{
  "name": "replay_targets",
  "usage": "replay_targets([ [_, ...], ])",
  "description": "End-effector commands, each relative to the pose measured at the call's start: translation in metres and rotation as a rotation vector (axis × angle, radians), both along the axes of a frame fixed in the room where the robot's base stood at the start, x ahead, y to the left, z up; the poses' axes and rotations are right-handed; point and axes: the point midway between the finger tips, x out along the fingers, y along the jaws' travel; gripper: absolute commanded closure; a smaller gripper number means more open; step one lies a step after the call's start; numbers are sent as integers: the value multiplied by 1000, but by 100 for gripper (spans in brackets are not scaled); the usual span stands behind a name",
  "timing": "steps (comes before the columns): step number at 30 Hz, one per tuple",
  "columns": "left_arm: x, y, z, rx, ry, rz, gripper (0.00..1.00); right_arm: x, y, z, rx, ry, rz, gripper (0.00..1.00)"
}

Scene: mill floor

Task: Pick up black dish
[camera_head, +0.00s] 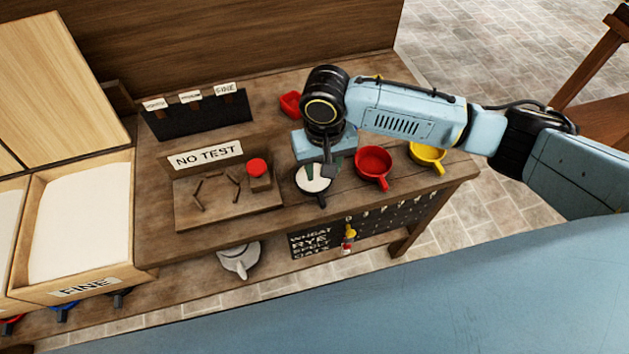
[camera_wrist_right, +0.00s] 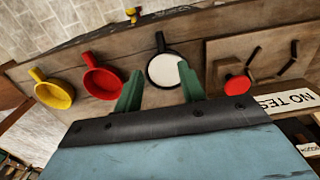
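The black dish (camera_head: 314,184) stands on the wooden bench with white contents inside and its handle pointing to the bench's front edge. It also shows in the right wrist view (camera_wrist_right: 165,70), just beyond the fingertips. My right gripper (camera_head: 319,171) is above the dish, pointing down, and covers its far side in the head view. In the right wrist view its two green fingers (camera_wrist_right: 160,68) are apart with nothing between them. I cannot tell whether they touch the dish. My left gripper is not in view.
A red dish (camera_head: 373,163) and a yellow dish (camera_head: 428,155) stand to the right. Another red dish (camera_head: 290,104) is behind. A wooden board with a red knob (camera_head: 257,167) and a "NO TEST" sign (camera_head: 206,155) lies left. Bins of white material (camera_head: 80,226) stand far left.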

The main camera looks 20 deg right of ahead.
Motion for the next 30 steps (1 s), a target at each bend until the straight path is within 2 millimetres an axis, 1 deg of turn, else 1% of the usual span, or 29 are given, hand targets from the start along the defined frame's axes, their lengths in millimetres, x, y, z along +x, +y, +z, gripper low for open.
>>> replay_targets([
  [1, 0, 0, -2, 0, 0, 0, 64, -1, 0, -13, -2, 4, 0, 60],
  [3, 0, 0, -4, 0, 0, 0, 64, -1, 0, -27, 0, 3, 0, 60],
  [6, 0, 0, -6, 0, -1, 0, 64, -1, 1, -45, 1, 1, 2, 60],
  [9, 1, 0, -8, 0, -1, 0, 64, -1, 1, -57, 2, 0, 3, 60],
  [14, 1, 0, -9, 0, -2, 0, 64, 0, 1, -66, 2, -1, 3, 60],
  [17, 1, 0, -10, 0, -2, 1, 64, 1, 1, -78, 0, 0, 3, 60],
  [21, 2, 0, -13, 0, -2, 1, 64, 2, 2, -100, 1, 0, 3, 60],
  [24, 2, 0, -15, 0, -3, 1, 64, 2, 2, -111, 1, 0, 4, 60],
  [30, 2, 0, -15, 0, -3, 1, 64, 2, 2, -115, 3, -2, 4, 60],
])
